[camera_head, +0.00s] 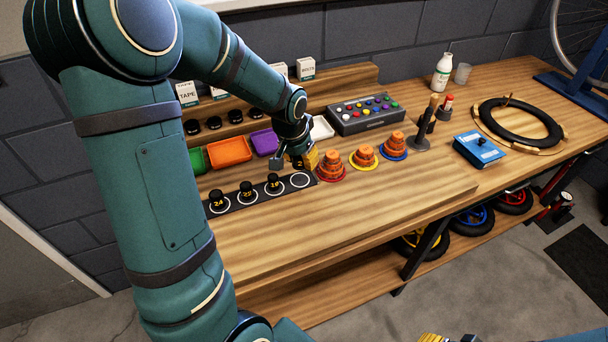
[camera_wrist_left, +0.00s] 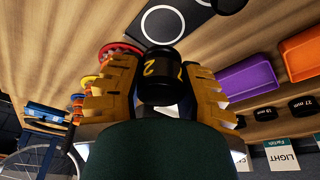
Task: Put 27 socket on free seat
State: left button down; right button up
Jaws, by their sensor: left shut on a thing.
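My left gripper (camera_head: 303,160) is shut on a black socket (camera_wrist_left: 161,74), which sits between its yellow fingers in the left wrist view. A yellow 2 shows on the socket; the rest of its number is turned away. The dark seat strip (camera_head: 245,196) holds three black sockets marked 24 (camera_head: 217,201), 22 (camera_head: 247,189) and 19 (camera_head: 273,181). The free seat, a bare white ring (camera_head: 300,180), is at the strip's right end, just below my gripper. The strip and a white ring also show in the left wrist view (camera_wrist_left: 163,22). My right gripper (camera_head: 432,338) barely enters at the bottom edge.
The bench front (camera_head: 380,205) is clear.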

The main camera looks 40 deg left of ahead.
aim_at(302, 177)
pick_arm(q)
jog(key=shift+f+b, duration=0.55)
jog(key=shift+f, duration=2.05)
jog(key=shift+f, duration=0.1)
jog(key=c, duration=0.7)
grip_release()
jog(key=shift+r, duration=0.5)
jog(key=p+v, duration=0.2)
jog(key=v, duration=0.9)
jog(key=shift+s+r+p, duration=0.1)
jog(key=shift+r+p, duration=0.05)
jog(key=shift+p, duration=0.25)
